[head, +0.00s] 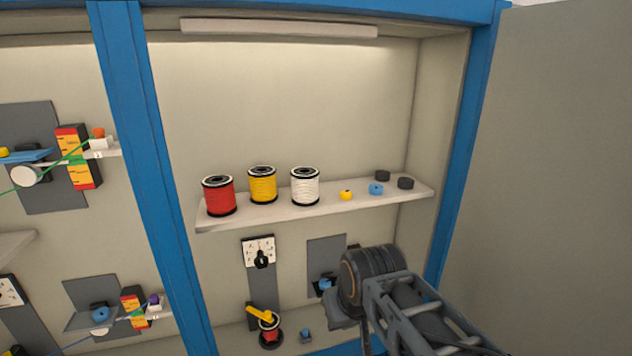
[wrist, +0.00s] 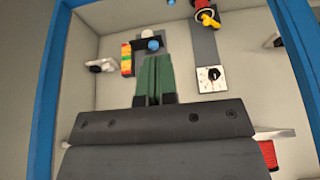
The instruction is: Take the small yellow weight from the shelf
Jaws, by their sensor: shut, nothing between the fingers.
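The small yellow weight (head: 345,195) sits on the shelf (head: 300,212), between the white spool and a blue weight (head: 376,189). It is not visible in the wrist view. My gripper, with green fingers (wrist: 157,62), is shut and empty. In the head view my arm's end is below the right part of the shelf, in front of the lower grey panel, and the fingers are hidden there. In the wrist view the fingertips point toward a blue round part (wrist: 153,44) on the back wall's fittings.
A red spool (head: 218,197), a yellow spool (head: 262,185) and a white spool (head: 305,187) stand left on the shelf. Two black weights (head: 405,183) are at its right end. Blue posts (head: 150,180) frame the bay. Below the shelf hangs a white dial plate (head: 259,249).

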